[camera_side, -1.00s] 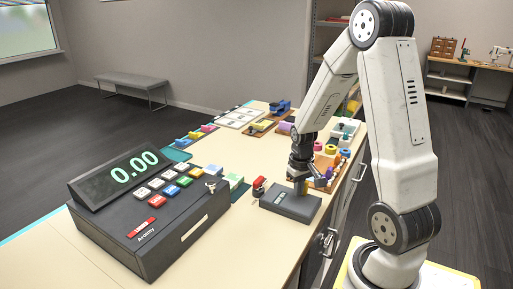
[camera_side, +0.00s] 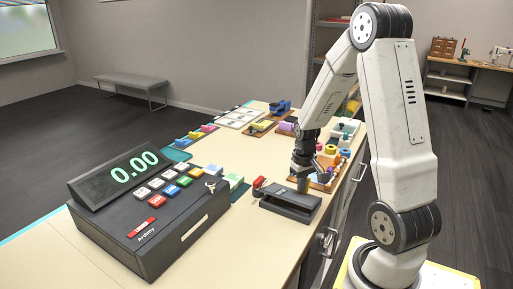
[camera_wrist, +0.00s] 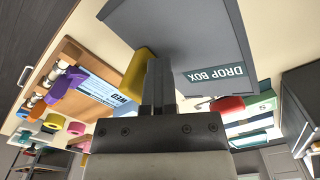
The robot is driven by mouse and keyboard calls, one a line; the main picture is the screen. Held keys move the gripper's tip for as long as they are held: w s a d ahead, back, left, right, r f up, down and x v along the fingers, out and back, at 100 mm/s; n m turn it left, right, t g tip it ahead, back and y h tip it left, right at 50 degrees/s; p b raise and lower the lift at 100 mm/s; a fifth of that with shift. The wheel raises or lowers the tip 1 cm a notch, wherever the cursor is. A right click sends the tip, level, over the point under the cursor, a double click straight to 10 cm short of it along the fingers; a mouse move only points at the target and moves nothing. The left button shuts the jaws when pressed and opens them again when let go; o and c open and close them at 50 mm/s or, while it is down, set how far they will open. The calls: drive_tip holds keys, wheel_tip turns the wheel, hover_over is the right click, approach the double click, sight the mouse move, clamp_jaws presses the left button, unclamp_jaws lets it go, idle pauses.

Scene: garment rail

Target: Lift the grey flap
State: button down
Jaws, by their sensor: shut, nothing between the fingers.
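The grey flap (camera_side: 296,195) is the lid of a low dark grey box (camera_side: 288,211) at the right edge of the counter. The flap looks tilted partly up, with a dark gap between it and the box. In the wrist view the grey flap (camera_wrist: 190,35) fills the upper middle and bears the words "DROP BOX". My gripper (camera_side: 303,187) points down at the flap's far side. In the wrist view its fingertips (camera_wrist: 160,70) are shut together, empty, and overlap the flap's edge. I cannot tell exactly where they touch.
A cash register (camera_side: 150,212) reading 0.00 stands left of the box. A small red object (camera_side: 259,183) is close beside the box. Behind my gripper is a wooden tray with coloured spools (camera_side: 331,150). The counter's front middle is clear.

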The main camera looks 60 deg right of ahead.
drive_tip(key=shift+d+f, duration=0.15)
drive_tip(key=shift+d, duration=0.45)
drive_tip(key=shift+s+d, duration=0.1)
drive_tip(key=shift+d, duration=1.45)
drive_tip(key=shift+r, duration=0.2)
wheel_tip(320, 180, up, 9)
drive_tip(key=d, duration=0.1)
idle(0.6)
drive_tip(key=shift+f, duration=0.1)
idle(0.7)
